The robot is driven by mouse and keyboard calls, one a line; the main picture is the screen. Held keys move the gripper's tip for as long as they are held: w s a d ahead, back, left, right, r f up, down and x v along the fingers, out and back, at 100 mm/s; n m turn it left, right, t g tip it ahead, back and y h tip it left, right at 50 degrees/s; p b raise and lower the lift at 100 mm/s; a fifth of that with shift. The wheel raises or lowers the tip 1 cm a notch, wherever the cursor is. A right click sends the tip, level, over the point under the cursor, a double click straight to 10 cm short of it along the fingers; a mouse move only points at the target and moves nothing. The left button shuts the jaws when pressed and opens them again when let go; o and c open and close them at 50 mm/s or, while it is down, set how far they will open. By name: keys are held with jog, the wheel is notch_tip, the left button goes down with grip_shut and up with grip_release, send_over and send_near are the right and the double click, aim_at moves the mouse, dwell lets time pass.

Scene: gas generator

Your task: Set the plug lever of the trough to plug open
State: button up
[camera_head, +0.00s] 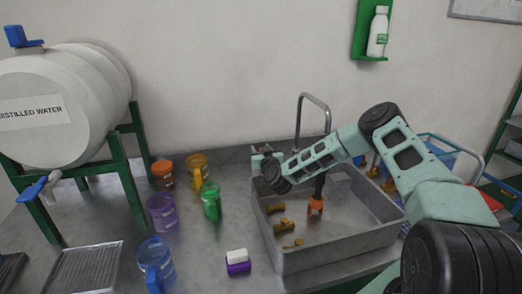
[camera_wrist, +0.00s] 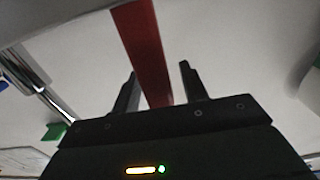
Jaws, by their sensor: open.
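The grey trough (camera_head: 290,262) stands on the counter in the head view. An upright black piece with an orange forked lower end (camera_head: 316,206) stands inside it, below the tap. I cannot tell whether this is the plug lever. My arm reaches over the trough from the right, and its wrist is at the trough's back left corner. In the wrist view my gripper (camera_wrist: 158,82) is open. A dark red bar (camera_wrist: 143,45) runs down between its fingers in the picture; I cannot tell whether it touches them. The fingers are not clear in the head view.
Several brass fittings (camera_head: 285,226) lie in the trough, and a bent metal tap (camera_head: 315,98) rises behind it. Coloured mugs, such as a green one (camera_head: 211,202), stand left of it. A white and purple block (camera_head: 238,262) lies in front. A white tank (camera_head: 60,100) stands at left.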

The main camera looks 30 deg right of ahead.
jog(key=shift+c, duration=0.3)
grip_shut()
jog(key=m+b, duration=0.1)
jog(key=d+m+b, duration=0.1)
jog(key=d+b, duration=0.1)
jog(key=shift+s+f+m+b, duration=0.25)
jog(key=shift+f+m+b, duration=0.05)
jog(key=shift+m, duration=0.1)
jog(key=shift+s+d+f+m+b, duration=0.15)
jog(key=shift+d+m+b, duration=0.25)
jog(key=shift+m+b, duration=0.35)
jog(key=shift+s+d+f+m+b, duration=0.15)
jog(key=shift+d+m+b, duration=0.25)
jog(key=shift+m+b, duration=0.25)
jog(key=shift+s+d+f+m+b, duration=0.15)
jog(key=shift+d+m+b, duration=0.25)
jog(key=shift+m+b, duration=0.35)
jog(key=shift+o, duration=0.3)
grip_release()
